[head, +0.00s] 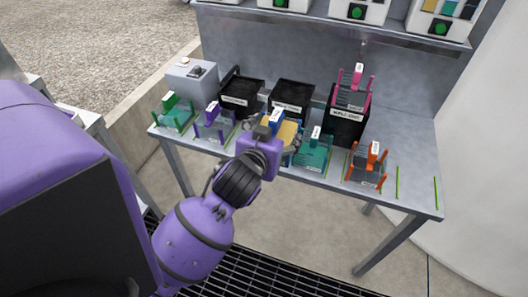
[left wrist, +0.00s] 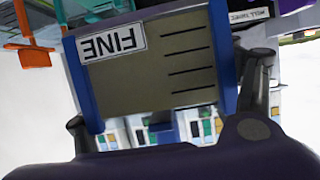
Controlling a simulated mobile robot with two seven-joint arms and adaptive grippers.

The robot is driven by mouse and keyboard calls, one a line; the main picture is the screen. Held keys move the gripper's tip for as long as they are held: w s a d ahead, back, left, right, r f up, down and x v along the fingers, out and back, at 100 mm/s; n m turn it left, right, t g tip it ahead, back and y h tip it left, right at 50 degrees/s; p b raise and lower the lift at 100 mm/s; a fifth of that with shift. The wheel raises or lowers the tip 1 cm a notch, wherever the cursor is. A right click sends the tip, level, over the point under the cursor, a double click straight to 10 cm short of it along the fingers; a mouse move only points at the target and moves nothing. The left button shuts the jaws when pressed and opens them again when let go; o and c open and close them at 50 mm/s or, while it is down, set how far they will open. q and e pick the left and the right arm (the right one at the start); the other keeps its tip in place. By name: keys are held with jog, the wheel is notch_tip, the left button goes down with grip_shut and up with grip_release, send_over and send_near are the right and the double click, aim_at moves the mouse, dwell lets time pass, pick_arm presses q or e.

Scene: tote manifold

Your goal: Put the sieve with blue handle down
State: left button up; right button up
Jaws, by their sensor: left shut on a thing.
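The sieve with blue handle (head: 275,117) is at the middle of the table's front part in the head view, partly hidden by my left gripper (head: 274,142). Its tan panel (head: 289,131) shows beside the gripper. In the left wrist view the sieve (left wrist: 150,70) fills the middle, with a blue frame, dark slots and a label reading FINE upside down. My left gripper (left wrist: 168,100) is shut on it, with a finger at each side. I cannot tell whether its base touches the table. My right gripper is not in view.
Green (head: 173,115), purple (head: 213,122), teal (head: 314,152) and orange (head: 368,165) sieves stand along the table's front. Black bins stand behind; a pink-handled sieve (head: 354,92) is at the right bin (head: 345,128). Green-marked slots (head: 398,182) at the table's right end are empty.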

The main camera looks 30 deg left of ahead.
aim_at(264, 122)
pick_arm(q)
jog(key=shift+a+f, duration=0.2)
jog(key=shift+a, duration=0.05)
jog(key=w+a+f, duration=0.1)
jog(key=w+a, duration=0.1)
jog(key=w+a+f, duration=0.3)
jog(key=w+a, duration=0.1)
jog(key=a, duration=0.1)
jog(key=shift+w+f, duration=0.2)
jog(key=shift+w, duration=0.1)
jog(key=w+a+f, duration=0.1)
jog(key=a+f, duration=0.1)
jog(key=f, duration=0.1)
jog(key=w+f, duration=0.1)
jog(key=f, duration=0.1)
jog(key=shift+w+a, duration=0.3)
jog(key=shift+a, duration=0.1)
jog(key=shift+w+a+f, duration=0.1)
jog(key=shift+a+f, duration=0.05)
jog(key=shift+f, duration=0.2)
jog(key=shift+f+b, duration=0.4)
jog(key=shift+f, duration=1.05)
jog(key=shift+f, duration=0.2)
jog(key=o, duration=1.3)
jog(key=shift+c, duration=0.2)
